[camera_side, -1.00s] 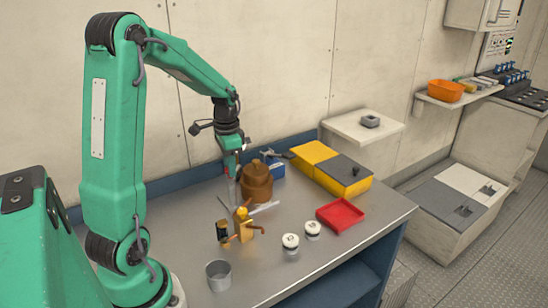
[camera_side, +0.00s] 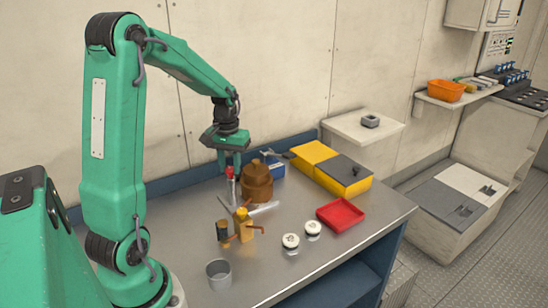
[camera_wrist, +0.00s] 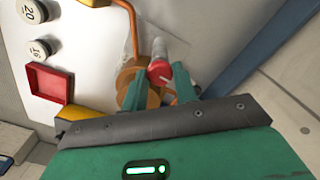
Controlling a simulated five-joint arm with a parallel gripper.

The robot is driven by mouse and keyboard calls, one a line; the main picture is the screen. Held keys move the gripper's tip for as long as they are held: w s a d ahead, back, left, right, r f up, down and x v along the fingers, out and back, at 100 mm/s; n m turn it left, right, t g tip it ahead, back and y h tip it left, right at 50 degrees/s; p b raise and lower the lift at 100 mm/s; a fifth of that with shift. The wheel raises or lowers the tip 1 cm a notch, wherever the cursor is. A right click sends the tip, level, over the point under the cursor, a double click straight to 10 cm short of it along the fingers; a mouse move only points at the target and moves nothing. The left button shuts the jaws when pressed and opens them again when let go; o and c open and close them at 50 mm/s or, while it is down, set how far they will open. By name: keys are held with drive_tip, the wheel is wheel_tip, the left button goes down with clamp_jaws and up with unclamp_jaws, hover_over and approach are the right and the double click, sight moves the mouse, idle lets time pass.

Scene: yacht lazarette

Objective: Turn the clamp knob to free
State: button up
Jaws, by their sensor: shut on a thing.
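The red clamp knob (camera_side: 230,173), with a pale mark on its top, stands upright on a grey post beside a brown round pot (camera_side: 257,186). In the wrist view the knob (camera_wrist: 159,72) sits between the two green fingers. My gripper (camera_side: 230,163) points down from above and is shut on the knob; the wrist view shows its fingers (camera_wrist: 160,88) on either side of it.
On the bench are a grey cup (camera_side: 218,274), two white round weights (camera_side: 290,241), a red tray (camera_side: 341,217) and a yellow box (camera_side: 343,175) with a grey lid. A dark cylinder (camera_side: 222,231) stands by the yellow fitting. The bench's front right is clear.

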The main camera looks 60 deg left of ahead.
sight(230, 169)
drive_tip(key=shift+r+n, duration=0.1)
drive_tip(key=shift+n, duration=0.5)
drive_tip(key=o, duration=1)
drive_tip(key=shift+c, duration=0.2)
drive_tip(key=shift+r, duration=3.85)
drive_tip(key=shift+d+r, duration=0.1)
